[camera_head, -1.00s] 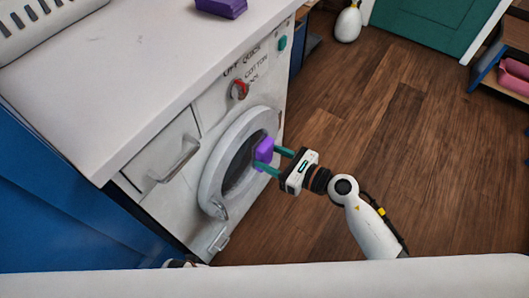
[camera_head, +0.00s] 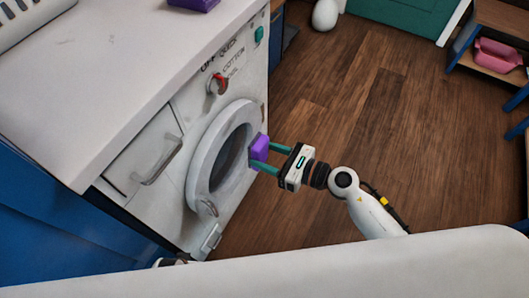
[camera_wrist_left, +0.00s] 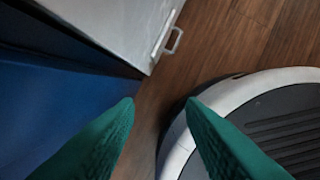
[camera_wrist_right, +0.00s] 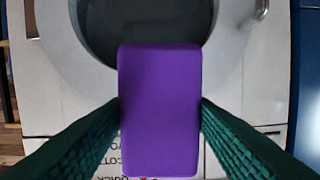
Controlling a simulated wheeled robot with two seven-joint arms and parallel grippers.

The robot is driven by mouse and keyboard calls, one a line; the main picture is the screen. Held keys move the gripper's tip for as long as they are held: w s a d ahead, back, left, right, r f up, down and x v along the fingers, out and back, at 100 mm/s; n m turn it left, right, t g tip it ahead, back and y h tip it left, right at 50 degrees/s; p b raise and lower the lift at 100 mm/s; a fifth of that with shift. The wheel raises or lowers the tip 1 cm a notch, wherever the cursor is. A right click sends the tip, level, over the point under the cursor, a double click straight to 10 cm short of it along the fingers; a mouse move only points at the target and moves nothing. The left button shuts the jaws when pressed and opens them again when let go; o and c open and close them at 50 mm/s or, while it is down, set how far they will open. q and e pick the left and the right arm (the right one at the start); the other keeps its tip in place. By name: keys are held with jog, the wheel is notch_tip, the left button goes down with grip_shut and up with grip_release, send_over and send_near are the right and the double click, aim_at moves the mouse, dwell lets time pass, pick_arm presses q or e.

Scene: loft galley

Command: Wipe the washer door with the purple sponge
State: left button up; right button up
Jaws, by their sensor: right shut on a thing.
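The purple sponge (camera_head: 259,148) is gripped between the green fingers of my right gripper (camera_head: 268,158). It also fills the middle of the right wrist view (camera_wrist_right: 160,110). The washer door (camera_head: 196,165) is a round white ring with dark glass (camera_head: 229,160), and it looks closed. The sponge is in front of the door's right side; whether it touches the door I cannot tell. My left gripper (camera_wrist_left: 160,105) is open and empty in the left wrist view, with the floor and my base below it. In the head view it is mostly hidden at the bottom edge.
The white countertop (camera_head: 95,60) above the washer carries another purple block (camera_head: 193,3) at its back edge. Open wooden floor (camera_head: 370,120) lies to the right.

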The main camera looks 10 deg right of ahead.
jog(key=shift+w+a, duration=0.1)
